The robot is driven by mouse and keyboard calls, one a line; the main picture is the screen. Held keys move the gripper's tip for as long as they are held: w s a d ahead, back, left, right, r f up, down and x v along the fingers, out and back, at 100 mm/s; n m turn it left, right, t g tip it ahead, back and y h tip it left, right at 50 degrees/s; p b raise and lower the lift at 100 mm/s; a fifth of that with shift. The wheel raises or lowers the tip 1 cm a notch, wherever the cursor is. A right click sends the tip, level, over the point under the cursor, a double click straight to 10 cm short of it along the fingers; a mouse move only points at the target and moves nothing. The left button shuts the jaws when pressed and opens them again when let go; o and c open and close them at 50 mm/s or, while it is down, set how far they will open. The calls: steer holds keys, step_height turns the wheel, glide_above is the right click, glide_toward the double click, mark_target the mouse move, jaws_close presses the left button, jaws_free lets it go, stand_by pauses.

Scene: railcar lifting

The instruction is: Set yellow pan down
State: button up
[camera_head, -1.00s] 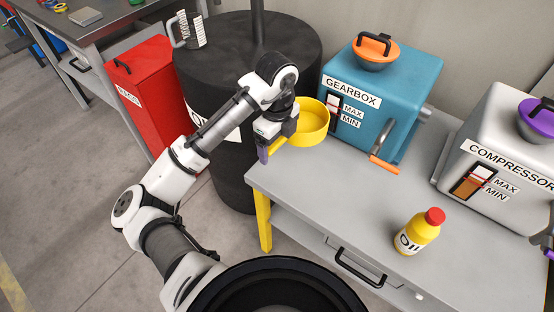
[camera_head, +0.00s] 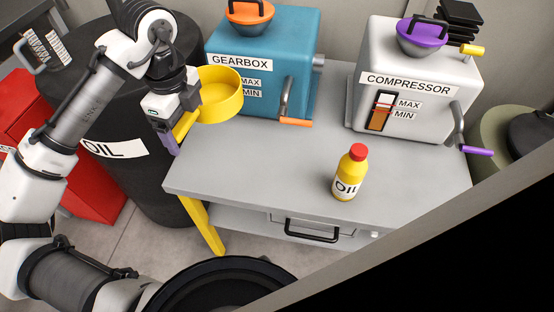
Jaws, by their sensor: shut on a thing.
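The yellow pan (camera_head: 222,97) is a round, open pan with a handle (camera_head: 186,126) pointing down and left. My gripper (camera_head: 174,128) is shut on this handle at the left end of the grey workbench. The pan appears near the bench's back left corner, in front of the teal gearbox's left side. I cannot tell whether its bottom touches the bench top (camera_head: 260,165) or hangs above it. The pan's inside looks empty.
The gearbox (camera_head: 262,83) with an orange crank and the compressor (camera_head: 412,95) stand at the back. A yellow oil bottle (camera_head: 347,178) stands towards the front. The bench's front left area is clear. A black oil drum (camera_head: 130,175) stands left, beside a red cabinet (camera_head: 95,190).

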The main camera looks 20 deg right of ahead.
steer(key=s+d+f+m+b, duration=0.1)
steer(key=s+f+m+b, duration=0.1)
steer(key=s+f+b, duration=0.65)
steer(key=s+f+m+b, duration=0.1)
steer(key=s+f+b, duration=0.5)
steer(key=s+b, duration=0.5)
steer(key=w+d+p, duration=0.3)
steer(key=w+p, duration=0.1)
steer(key=p, duration=0.2)
steer(key=w+d+p, duration=0.4)
steer(key=w+p, duration=0.1)
steer(key=p, duration=0.2)
steer(key=w+d+p, duration=0.3)
steer(key=w+p, duration=0.2)
steer(key=p, duration=0.1)
steer(key=shift+d+p, duration=0.2)
steer(key=shift+p, duration=0.2)
steer(key=shift+w+d, duration=0.3)
steer(key=shift+w, duration=0.15)
step_height(320, 180, down, 3)
steer(key=shift+s+a+r, duration=0.1)
steer(key=shift+f, duration=0.45)
steer(key=shift+f, duration=0.1)
